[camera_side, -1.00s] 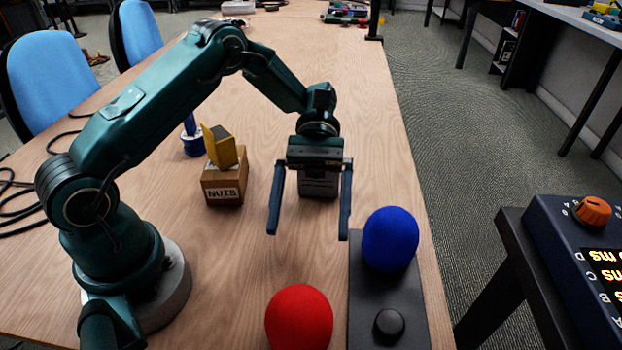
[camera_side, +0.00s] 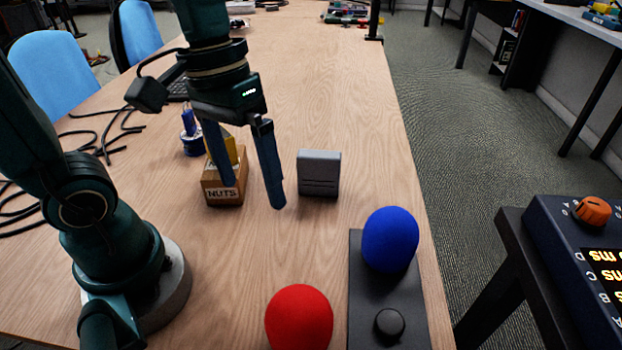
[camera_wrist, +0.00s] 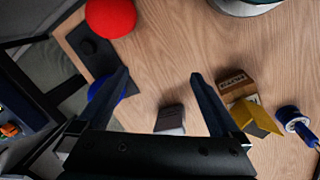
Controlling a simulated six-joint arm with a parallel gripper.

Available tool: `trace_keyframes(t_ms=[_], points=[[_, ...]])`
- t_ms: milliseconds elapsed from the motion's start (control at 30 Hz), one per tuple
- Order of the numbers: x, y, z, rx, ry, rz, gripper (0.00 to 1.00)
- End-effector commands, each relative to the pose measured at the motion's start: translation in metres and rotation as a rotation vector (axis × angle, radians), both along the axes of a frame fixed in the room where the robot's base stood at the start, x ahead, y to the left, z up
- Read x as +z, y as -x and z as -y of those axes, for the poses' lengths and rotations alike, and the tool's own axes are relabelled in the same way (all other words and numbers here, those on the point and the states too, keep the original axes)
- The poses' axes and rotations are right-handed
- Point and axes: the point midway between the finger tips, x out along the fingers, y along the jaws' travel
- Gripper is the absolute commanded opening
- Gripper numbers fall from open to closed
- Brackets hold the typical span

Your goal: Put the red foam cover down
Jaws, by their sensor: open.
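The red foam cover (camera_side: 299,318) sits on the wooden table at the front, just left of the black stand. In the wrist view the red foam cover (camera_wrist: 110,16) is at the top, well away from my fingers. My gripper (camera_side: 254,197) is open and empty above the table, near the NUTS box and behind the red cover.
A grey box (camera_side: 318,174), a NUTS box (camera_side: 224,190) with a yellow object, and a blue spool (camera_side: 192,142) stand behind. Dark cables (camera_side: 105,130) lie at left.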

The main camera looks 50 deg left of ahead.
Motion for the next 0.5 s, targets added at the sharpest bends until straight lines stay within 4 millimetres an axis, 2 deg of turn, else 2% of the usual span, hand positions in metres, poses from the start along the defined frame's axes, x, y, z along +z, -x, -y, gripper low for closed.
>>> trace_keyframes(t_ms=[200, 333, 500], points=[[0.007, 0.012, -0.017, -0.120, -0.136, 0.303, 1.00], [0.008, 0.014, -0.023, -0.165, -0.189, 0.415, 1.00], [0.009, 0.015, -0.026, -0.191, -0.219, 0.472, 1.00]])
